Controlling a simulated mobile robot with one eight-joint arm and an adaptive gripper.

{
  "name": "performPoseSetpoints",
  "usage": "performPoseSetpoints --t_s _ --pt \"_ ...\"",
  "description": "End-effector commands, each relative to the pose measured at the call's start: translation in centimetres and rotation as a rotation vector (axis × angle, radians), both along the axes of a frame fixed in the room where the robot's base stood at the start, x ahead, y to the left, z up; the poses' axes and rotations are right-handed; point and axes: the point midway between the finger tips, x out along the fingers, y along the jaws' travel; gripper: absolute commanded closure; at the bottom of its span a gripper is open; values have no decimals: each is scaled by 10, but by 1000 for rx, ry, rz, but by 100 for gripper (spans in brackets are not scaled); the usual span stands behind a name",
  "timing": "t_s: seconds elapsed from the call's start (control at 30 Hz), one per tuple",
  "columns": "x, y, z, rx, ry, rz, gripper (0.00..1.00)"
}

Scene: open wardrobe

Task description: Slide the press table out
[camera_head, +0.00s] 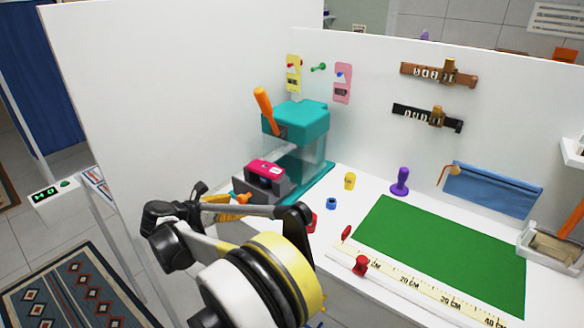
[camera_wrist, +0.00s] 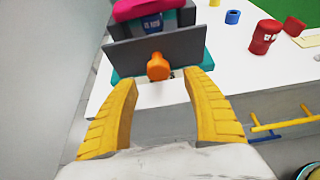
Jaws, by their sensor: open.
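The teal press (camera_head: 297,117) stands at the back left of the white worktop, with an orange lever (camera_head: 265,108) raised on its side. Its grey table (camera_head: 268,185) carries a pink block (camera_head: 264,170) and has a flat grey front plate (camera_wrist: 185,48) with an orange knob (camera_wrist: 158,67). The knob also shows in the head view (camera_head: 244,198). My gripper (camera_wrist: 160,77) is open in front of the plate, its yellow fingers on either side of and just short of the knob. No contact with the knob shows. In the head view my arm partly hides the gripper and front plate.
A white wall stands close at left. Red, blue and yellow small pieces (camera_head: 349,181) and a purple stamp (camera_head: 400,181) stand right of the press. A green mat (camera_head: 440,250) and ruler (camera_head: 410,282) lie further right. Yellow and blue bars (camera_wrist: 275,124) stick out below the worktop.

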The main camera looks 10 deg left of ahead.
Motion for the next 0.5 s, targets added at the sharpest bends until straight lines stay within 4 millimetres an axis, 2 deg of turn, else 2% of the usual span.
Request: performPoseSetpoints --t_s 0.23,0.5 --pt "-4 2 2 0 0 1 42" --pt "-26 11 15 1 0 2 42"
